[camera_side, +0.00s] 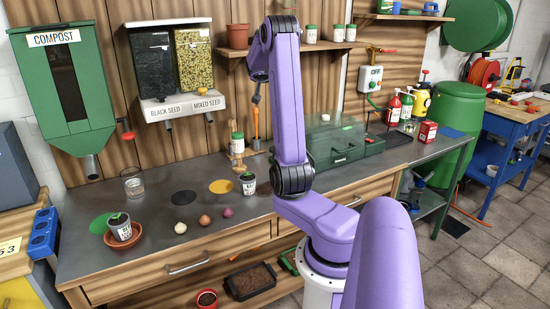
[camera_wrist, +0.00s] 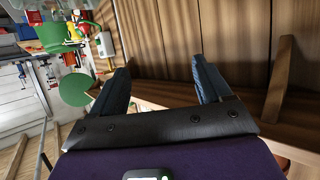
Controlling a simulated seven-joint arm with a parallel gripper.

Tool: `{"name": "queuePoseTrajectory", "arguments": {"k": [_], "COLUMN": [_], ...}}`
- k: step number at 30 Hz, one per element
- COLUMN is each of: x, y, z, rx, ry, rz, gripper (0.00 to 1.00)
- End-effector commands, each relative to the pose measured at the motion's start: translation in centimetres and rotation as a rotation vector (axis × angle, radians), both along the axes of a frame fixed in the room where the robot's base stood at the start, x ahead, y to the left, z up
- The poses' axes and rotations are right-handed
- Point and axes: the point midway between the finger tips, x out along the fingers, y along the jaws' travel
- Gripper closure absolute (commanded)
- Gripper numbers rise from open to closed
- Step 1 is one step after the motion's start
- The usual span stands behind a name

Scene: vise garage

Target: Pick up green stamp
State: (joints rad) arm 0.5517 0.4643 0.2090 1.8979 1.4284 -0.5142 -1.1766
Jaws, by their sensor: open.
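I cannot clearly pick out a green stamp in either view. A small white container with a green top (camera_side: 237,143) stands at the back of the bench, left of my arm. In the wrist view, my gripper (camera_wrist: 162,78) is open, its two dark fingers wide apart with nothing between them. It is raised near the wooden wall and shelf, away from the bench top. In the side view my arm hides part of the bench.
Seed dispensers (camera_side: 175,60) and a shelf (camera_side: 335,45) overhang the back.

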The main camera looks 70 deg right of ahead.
Motion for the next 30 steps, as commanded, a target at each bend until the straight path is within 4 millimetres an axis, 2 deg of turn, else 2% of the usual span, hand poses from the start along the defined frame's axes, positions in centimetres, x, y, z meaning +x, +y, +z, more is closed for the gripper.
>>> {"name": "queuePoseTrajectory", "arguments": {"k": [1, 5, 12, 18, 21, 24, 30], "x": [0.0, 0.0, -0.1, 0.0, 0.0, 0.0, 0.0], "y": [0.0, 0.1, 0.1, 0.1, 0.1, 0.0, -0.6], "z": [-1.8, -5.9, -16.4, -23.2, -25.6, -27.0, -28.1], "rx": [0.008, 0.009, 0.011, 0.005, 0.003, 0.0, -0.003], "ry": [0.008, 0.009, 0.011, 0.004, 0.001, -0.001, -0.004], "rz": [0.001, 0.004, 0.002, 0.004, 0.002, 0.002, -0.001], "gripper": [0.22, 0.22, 0.22, 0.22, 0.22, 0.22, 0.22]}}
